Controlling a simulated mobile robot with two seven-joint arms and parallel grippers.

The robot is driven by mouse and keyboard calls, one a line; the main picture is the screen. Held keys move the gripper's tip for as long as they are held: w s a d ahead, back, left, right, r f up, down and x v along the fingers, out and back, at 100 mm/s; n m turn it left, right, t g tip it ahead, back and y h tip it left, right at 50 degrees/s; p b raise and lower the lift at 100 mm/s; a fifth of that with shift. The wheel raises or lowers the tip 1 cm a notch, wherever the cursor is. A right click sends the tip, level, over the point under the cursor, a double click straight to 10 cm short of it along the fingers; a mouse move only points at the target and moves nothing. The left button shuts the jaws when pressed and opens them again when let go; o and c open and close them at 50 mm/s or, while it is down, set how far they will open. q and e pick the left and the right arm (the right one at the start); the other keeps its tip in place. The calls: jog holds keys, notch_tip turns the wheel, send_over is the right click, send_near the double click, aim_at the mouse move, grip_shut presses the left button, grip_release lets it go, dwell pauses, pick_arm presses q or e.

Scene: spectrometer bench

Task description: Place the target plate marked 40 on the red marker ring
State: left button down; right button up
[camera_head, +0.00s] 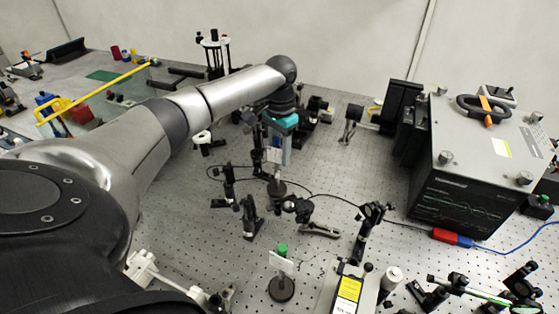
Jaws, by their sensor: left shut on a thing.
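My left arm reaches in from the left across the bench. Its gripper (274,146) points down near the bench's middle and is shut on a target plate (273,156), a small pale plate on a post with a round dark base (276,189). I cannot read a number on it, nor tell if its base touches the bench. A second white plate (281,262) with a green top stands upright on a round dark base at the front. I cannot make out the red marker ring. My right gripper is not in view.
Black optic mounts (249,218) and a cable stand around the held plate. A large instrument box (475,170) fills the right side. A yellow-labelled box (347,292) stands at the front.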

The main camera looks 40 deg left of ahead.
aim_at(279, 161)
pick_arm(q)
jog(key=shift+f, duration=1.55)
jog(key=shift+c, duration=2.2)
grip_release()
notch_tip(279, 161, up, 12)
